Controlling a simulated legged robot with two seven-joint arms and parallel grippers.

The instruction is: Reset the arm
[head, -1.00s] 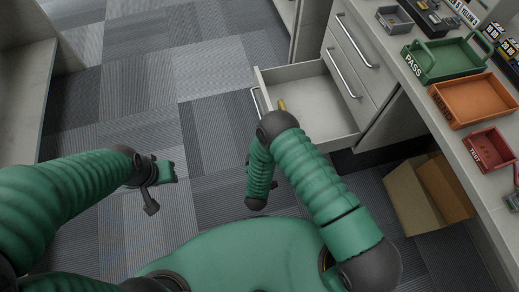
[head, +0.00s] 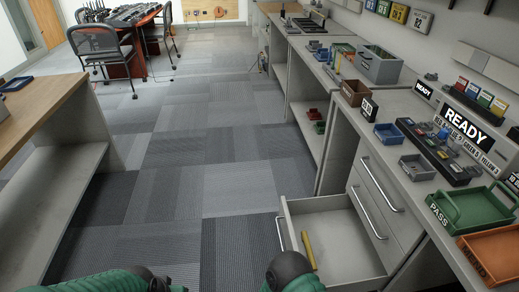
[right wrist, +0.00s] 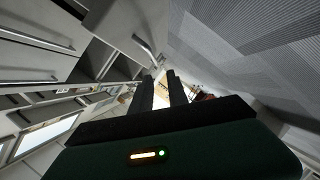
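My right arm (head: 290,272) shows at the bottom edge of the head view, in front of the open drawer, with its gripper out of that view. In the right wrist view my right gripper (right wrist: 162,88) has two dark fingers with a narrow gap between them and nothing held. My left gripper is not in view.
An open drawer (head: 349,226) with a yellow stick-like item (head: 309,250) juts out from the right counter. A green PASS tray (head: 474,212) and an orange tray (head: 493,256) stand on the counter. A wooden-topped bench (head: 40,108) is at left. Carpet between is clear.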

